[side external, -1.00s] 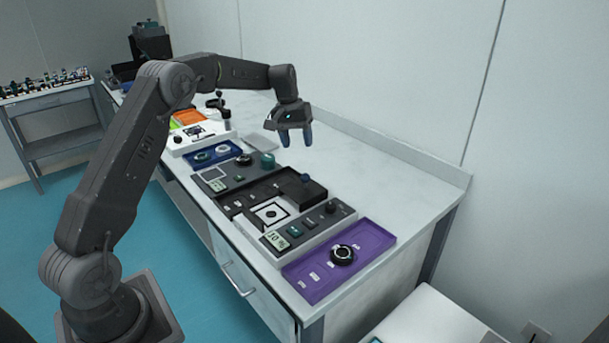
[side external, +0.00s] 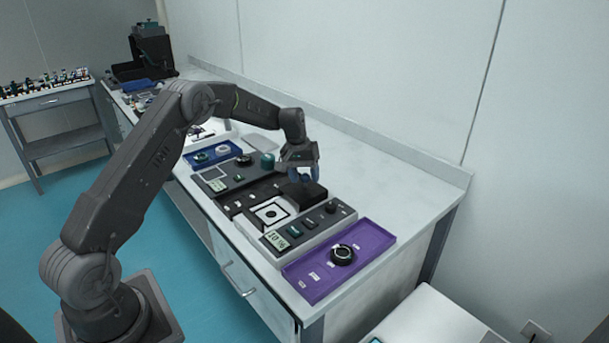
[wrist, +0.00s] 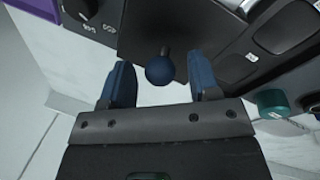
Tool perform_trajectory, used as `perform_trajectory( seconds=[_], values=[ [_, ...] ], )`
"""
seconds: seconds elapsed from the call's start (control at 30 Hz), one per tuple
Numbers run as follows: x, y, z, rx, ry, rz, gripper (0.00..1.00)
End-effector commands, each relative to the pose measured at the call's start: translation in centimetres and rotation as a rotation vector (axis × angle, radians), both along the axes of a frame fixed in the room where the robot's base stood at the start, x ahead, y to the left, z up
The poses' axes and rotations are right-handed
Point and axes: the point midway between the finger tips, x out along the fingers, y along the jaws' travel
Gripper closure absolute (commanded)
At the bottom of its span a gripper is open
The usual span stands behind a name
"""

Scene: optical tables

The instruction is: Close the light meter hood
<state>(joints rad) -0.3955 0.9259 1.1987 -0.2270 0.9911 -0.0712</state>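The light meter (side external: 323,219) is a grey box on the bench with a white square bearing a black ring pattern and a display reading 10 %. Its hood (side external: 309,194), a black box, sits at the rear of the unit, slid back so the white square (side external: 270,214) is uncovered. In the wrist view the dark hood (wrist: 140,27) carries a round blue knob (wrist: 160,70) on a short stem. My gripper (wrist: 162,85) is open, its two blue fingers on either side of the knob with gaps visible. In the side view my gripper (side external: 304,176) is just above the hood.
A purple tray (side external: 318,283) with a black ring lies at the right end of the bench. A blue tray (side external: 211,154) and a grey panel with a teal knob (side external: 267,160) stand to the left. The bench behind the meter is clear up to the wall.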

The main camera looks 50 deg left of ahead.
Motion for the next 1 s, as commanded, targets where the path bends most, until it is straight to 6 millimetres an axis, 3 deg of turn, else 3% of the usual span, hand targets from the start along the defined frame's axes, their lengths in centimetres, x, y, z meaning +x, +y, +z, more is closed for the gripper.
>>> perform_trajectory(
  seconds=[0.07, 0.57, 0.83, 1.0],
  values=[
    [0.0, 0.0, 0.0, 0.0, 0.0, 0.0, 0.51],
    [0.0, 0.0, 0.0, 0.0, 0.0, 0.0, 0.98],
    [-0.3, 0.0, 0.1, -0.001, 0.001, 0.0, 1.0],
    [-2.1, 0.1, 0.1, -0.001, 0.002, 0.001, 1.0]
  ],
)
